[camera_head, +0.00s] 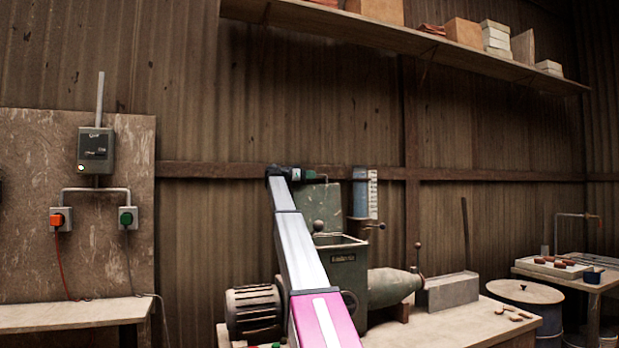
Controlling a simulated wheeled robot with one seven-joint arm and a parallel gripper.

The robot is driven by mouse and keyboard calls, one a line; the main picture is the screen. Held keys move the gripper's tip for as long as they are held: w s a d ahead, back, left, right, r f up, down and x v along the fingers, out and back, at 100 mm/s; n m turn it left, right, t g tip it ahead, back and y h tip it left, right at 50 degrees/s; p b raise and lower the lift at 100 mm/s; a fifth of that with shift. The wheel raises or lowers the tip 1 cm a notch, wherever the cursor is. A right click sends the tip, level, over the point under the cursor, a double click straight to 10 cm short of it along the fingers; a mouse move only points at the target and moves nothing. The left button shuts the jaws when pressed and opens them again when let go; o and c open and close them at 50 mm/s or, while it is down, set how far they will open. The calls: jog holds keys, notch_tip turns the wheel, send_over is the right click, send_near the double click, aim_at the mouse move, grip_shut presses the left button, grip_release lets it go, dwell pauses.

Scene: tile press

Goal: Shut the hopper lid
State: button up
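The hopper (345,262) is a green-grey metal box on the machine in the middle of the view. Its lid (324,208), a worn green-grey panel, stands upright at the back of the hopper, so the hopper's top is open. My arm reaches up from the bottom of the view in front of the machine and hides the hopper's left part. My gripper (318,176) is at the arm's far end, around the height of the lid's top edge. It is small and dark, and I cannot tell whether it touches the lid or how its fingers stand.
A motor (253,310) sits left of the hopper, and a tapered barrel (395,287) sticks out to the right. A blue cylinder (361,193) stands right of the lid. The workbench (450,328) has bare room at the right front. A shelf (420,43) hangs above.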

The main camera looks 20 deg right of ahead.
jog(key=shift+d, duration=0.15)
grip_shut()
